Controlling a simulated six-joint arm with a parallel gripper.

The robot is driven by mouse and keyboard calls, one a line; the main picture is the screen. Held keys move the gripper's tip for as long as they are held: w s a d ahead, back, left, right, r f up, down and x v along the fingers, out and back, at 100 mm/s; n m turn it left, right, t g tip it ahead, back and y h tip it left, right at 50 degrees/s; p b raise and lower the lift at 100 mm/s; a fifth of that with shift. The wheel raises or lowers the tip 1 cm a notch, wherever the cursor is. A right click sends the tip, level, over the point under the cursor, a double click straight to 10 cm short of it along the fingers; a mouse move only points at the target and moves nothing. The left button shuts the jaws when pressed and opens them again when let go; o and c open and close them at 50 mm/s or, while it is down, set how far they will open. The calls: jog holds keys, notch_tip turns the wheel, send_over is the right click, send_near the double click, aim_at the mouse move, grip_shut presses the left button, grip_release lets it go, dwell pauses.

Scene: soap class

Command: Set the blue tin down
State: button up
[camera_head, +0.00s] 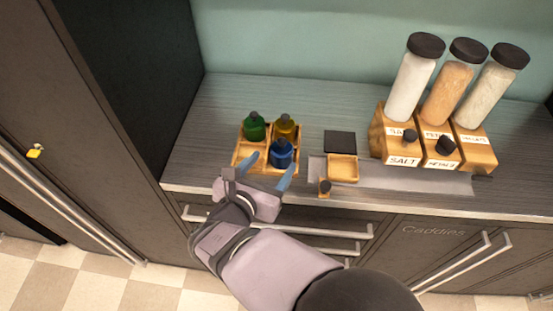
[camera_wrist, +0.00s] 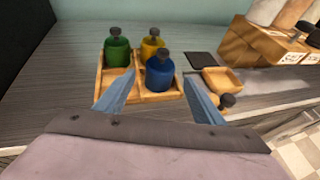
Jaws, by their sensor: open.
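The blue tin (camera_head: 281,153), with a dark knob on top, stands upright in the front right compartment of a wooden divided tray (camera_head: 240,157). It also shows in the wrist view (camera_wrist: 160,72). A green tin (camera_head: 254,128) is in the back left compartment and a yellow tin (camera_head: 285,126) in the back right. The front left compartment looks empty. My gripper (camera_head: 268,170) is open just in front of the tray, its blue fingers spread wide on either side of the near part of the tray. The blue tin appears between and beyond the fingertips, apart from both.
Right of the tray are a dark square mat (camera_head: 340,141), a small wooden dish (camera_head: 343,168) and a small dark-topped jar (camera_head: 325,188). Wooden salt and pepper boxes (camera_head: 402,157) with tall jars stand further right. A tall dark cabinet side (camera_head: 135,80) bounds the left.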

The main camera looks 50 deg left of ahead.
jog(key=b+v, duration=0.1)
jog(key=v, duration=0.5)
jog(key=shift+d, duration=0.1)
dwell(0.3)
jog(key=w+d+f+m+g+h+p, duration=0.1)
jog(key=w+d+f+m+g+h, duration=0.3)
jog(key=w+d+m, duration=0.7)
jog(key=w+d+f+m+h, duration=0.2)
jog(key=w+d+m+h, duration=0.4)
jog(key=d, duration=0.8)
jog(key=s+d+f+m+g+y, duration=0.1)
jog(key=d+m+g, duration=0.3)
jog(key=d+m, duration=0.7)
jog(key=s+d+f+m+g+y+p, duration=0.1)
jog(key=s+d+f+m+g+y, duration=0.1)
jog(key=d+m, duration=0.9)
jog(key=s+m+g, duration=0.1)
jog(key=m, duration=0.1)
jog(key=shift+s+d+m+g+y+p, duration=0.25)
jog(key=shift+s+m+g+y+p, duration=0.05)
jog(key=shift+m+g, duration=0.1)
